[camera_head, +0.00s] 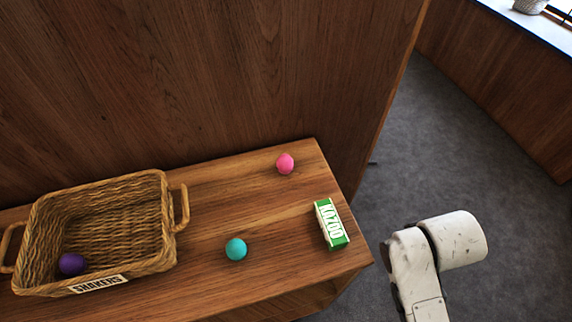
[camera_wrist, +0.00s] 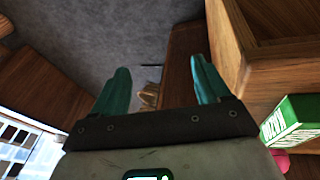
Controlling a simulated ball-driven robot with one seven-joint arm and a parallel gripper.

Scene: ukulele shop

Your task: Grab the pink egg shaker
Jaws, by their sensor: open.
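The pink egg shaker (camera_head: 285,163) sits on the wooden counter (camera_head: 205,200), near its back right corner. In the wrist view a pink piece of it (camera_wrist: 282,160) shows at the lower right, partly hidden behind the green box. My gripper (camera_wrist: 158,88) has two teal fingers spread apart with nothing between them. It points past the counter's side toward the grey floor, apart from the shaker. In the head view my arm is at the right, off the counter, and the fingers are not visible there.
A green and white kazoo box (camera_head: 331,223) stands right of and in front of the pink shaker. A teal egg shaker (camera_head: 236,249) lies nearer the front. A wicker basket (camera_head: 150,190) labelled SHAKERS holds a purple egg (camera_head: 72,264). A wooden panel (camera_head: 200,70) rises behind the counter.

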